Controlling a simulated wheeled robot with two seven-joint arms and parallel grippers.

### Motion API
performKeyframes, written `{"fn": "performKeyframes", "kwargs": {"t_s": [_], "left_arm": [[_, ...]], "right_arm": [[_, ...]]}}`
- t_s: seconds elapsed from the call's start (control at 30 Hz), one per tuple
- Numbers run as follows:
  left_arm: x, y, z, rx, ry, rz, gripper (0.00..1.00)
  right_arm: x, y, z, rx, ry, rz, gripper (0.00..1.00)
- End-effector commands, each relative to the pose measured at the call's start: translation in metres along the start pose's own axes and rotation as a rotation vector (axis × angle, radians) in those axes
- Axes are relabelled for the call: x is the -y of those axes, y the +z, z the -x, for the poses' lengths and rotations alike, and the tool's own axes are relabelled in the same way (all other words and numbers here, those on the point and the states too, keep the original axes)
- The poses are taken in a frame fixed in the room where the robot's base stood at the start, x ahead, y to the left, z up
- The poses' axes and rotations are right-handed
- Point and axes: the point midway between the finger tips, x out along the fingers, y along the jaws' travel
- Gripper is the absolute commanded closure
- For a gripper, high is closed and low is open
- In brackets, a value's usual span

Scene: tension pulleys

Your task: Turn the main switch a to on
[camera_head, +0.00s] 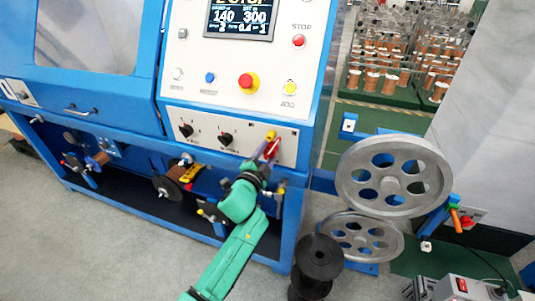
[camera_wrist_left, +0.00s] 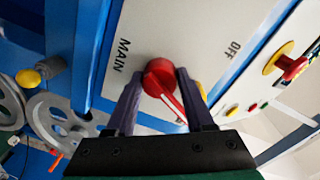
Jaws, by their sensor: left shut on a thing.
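In the left wrist view the red knob (camera_wrist_left: 159,76) sits between my fingers, beside the printed word MAIN. My left gripper (camera_head: 264,163) is shut on the knob, one finger on each side. Part of the switch behind the right finger is hidden. My right gripper is not in view.
A red emergency button (camera_head: 248,82) and black knobs (camera_head: 226,139) are on the panel. Large grey pulleys (camera_head: 393,175) stand right of the machine. A black spool (camera_head: 319,258) stands below them. Grey floor is clear at the lower left.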

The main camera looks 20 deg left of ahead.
Motion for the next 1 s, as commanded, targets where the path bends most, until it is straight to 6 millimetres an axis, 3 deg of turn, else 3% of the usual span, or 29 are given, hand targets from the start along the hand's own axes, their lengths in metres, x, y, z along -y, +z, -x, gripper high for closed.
{"fn": "performKeyframes", "kwargs": {"t_s": [0.4, 1.0], "left_arm": [[0.0002, -0.0003, 0.0, 0.015, -0.002, -0.27, 1.0], [0.0004, -0.0004, 0.0001, 0.018, -0.003, -0.338, 1.0]], "right_arm": [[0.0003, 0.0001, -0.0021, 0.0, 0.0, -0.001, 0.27], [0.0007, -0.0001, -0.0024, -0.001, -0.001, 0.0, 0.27]]}}
